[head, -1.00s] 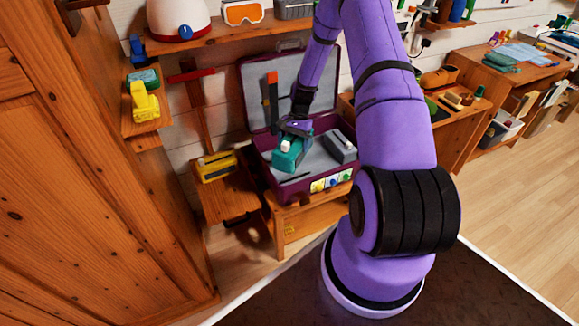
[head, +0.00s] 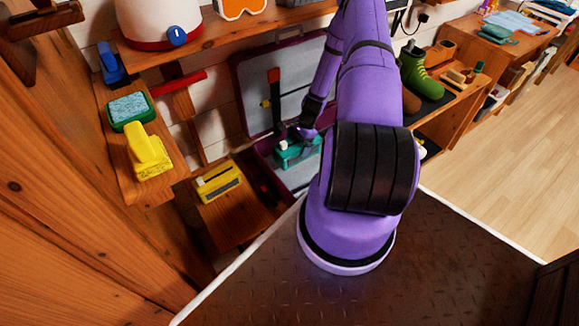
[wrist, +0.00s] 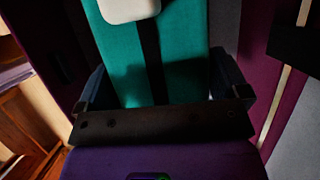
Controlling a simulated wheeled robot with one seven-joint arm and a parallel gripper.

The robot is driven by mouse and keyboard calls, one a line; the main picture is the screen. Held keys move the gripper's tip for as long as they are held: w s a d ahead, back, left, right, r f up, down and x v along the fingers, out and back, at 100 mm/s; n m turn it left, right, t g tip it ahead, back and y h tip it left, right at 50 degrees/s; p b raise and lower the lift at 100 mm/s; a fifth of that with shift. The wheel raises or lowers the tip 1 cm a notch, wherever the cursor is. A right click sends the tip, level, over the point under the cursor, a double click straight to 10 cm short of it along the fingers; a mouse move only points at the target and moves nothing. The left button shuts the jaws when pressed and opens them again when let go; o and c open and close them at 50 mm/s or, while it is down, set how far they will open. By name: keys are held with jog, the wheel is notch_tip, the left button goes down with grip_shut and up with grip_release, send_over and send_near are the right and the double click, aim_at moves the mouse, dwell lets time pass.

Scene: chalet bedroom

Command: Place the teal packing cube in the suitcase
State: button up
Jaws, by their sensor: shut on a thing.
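The teal packing cube (head: 296,152) is in the open maroon suitcase (head: 262,150), over its left part. It has a white tab on top and a dark strap, seen close in the wrist view (wrist: 185,75). My gripper (head: 303,134) is shut on the cube, with a finger at each side of it in the wrist view (wrist: 160,92). I cannot tell whether the cube rests on the suitcase floor. My arm hides the right part of the suitcase. The grey-lined lid stands open against the wall behind.
A yellow case (head: 219,181) lies on a low wooden stand left of the suitcase. A yellow brush-like item (head: 149,150) and a teal-topped box (head: 130,110) are on a shelf farther left. Green boots (head: 420,75) stand on a right shelf. Wood floor is clear at right.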

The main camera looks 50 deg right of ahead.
notch_tip(320, 180, down, 5)
jog(key=shift+w+r, duration=0.1)
jog(key=shift+w, duration=0.05)
jog(key=shift+f, duration=2.6)
jog(key=shift+f, duration=0.15)
jog(key=o, duration=0.7)
jog(key=shift+c, duration=0.2)
jog(key=v, duration=1.2)
jog(key=shift+r, duration=0.2)
